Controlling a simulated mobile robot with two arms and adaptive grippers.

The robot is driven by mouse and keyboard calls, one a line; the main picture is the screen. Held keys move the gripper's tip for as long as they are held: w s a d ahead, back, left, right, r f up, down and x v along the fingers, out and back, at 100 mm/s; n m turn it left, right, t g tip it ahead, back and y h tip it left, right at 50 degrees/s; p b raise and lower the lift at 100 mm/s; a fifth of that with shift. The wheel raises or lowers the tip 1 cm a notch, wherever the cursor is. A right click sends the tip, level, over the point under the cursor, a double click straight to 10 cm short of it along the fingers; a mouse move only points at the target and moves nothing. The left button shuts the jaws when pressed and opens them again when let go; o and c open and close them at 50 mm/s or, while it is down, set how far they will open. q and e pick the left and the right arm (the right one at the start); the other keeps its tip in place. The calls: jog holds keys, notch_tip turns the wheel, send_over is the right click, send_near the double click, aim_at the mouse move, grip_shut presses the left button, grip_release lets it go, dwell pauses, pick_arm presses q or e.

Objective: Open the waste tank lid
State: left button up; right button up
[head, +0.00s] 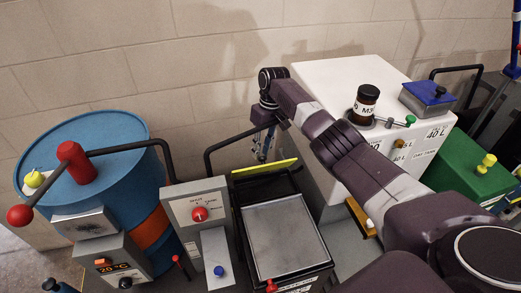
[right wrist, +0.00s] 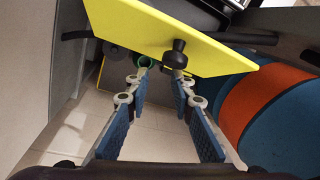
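A yellow panel (head: 264,167), which looks like the waste tank lid, shows nearly edge-on behind a black box in the head view. In the right wrist view the yellow panel (right wrist: 165,38) is tilted and carries a black knob (right wrist: 179,52). My right gripper (head: 264,152) hangs just behind the panel, pointing down. In the wrist view my right gripper (right wrist: 160,76) has its fingers apart, with nothing held. The knob shows by the right fingertip; whether they touch, I cannot tell. My left gripper is not in view.
The black box holds a grey metal tray (head: 283,240). A blue drum (head: 120,170) with a red-knobbed lever stands left. A white tank (head: 350,80) with a brown jar (head: 365,103) stands right, beside a green box (head: 465,165). A black bent pipe (head: 225,145) is close to my gripper.

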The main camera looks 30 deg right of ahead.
jog(key=shift+o, duration=1.2)
jog(key=shift+s+r, duration=0.3)
jog(key=shift+o, duration=0.4)
jog(key=shift+s+a+r, duration=0.15)
jog(key=shift+s+r, duration=0.1)
jog(key=shift+a, duration=0.15)
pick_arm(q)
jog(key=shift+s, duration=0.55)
pick_arm(e)
notch_tip(320, 180, up, 12)
jog(key=d, duration=0.1)
jog(key=shift+d, duration=0.35)
jog(key=shift+c, duration=0.2)
